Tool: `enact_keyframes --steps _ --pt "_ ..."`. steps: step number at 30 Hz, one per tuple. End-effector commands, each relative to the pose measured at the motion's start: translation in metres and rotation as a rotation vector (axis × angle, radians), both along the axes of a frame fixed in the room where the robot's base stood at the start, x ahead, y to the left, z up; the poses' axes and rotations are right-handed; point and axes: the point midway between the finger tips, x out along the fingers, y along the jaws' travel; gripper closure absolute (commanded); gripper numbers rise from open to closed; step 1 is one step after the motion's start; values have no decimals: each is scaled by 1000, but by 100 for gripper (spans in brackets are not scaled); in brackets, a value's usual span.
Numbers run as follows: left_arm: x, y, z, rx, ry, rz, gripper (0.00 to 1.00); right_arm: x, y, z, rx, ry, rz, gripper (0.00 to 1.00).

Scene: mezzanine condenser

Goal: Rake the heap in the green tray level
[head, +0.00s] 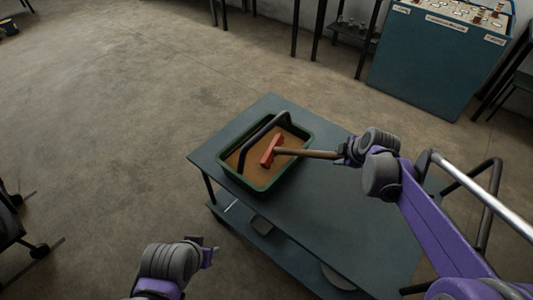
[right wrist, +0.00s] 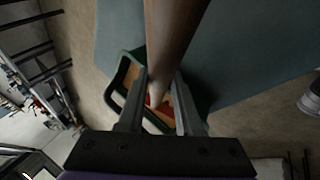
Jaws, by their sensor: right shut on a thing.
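The green tray (head: 262,188) sits on the far left part of a grey-blue table and has a dark arched handle over it. Brown material (head: 256,153) lies inside it; its exact surface shape is hard to tell. The rake has a red head (head: 271,151) and a wooden handle (head: 312,154). My right gripper (head: 345,153) is shut on the rake's handle, to the right of the tray, with the red head inside the tray. In the right wrist view the handle (right wrist: 172,40) runs between the fingers. My left gripper (head: 208,250) is low at the left, apart from the table; its jaw gap is unclear.
The table top (head: 310,215) is bare right of the tray. A lower shelf (head: 285,248) holds dark items. A blue cabinet (head: 430,60) stands at the back right. Dark wheeled legs (head: 38,250) stand at the left edge. The floor (head: 120,120) is open.

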Motion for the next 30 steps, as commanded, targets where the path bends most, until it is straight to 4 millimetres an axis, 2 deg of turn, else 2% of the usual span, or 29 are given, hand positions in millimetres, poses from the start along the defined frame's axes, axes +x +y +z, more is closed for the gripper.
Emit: enact_keyframes --steps 8,30 --pt "1 0 9 0 -3 0 50 0 0 11 1 -1 -1 100" --pt "11 0 68 0 -25 0 50 1 0 87 1 -4 -1 100"
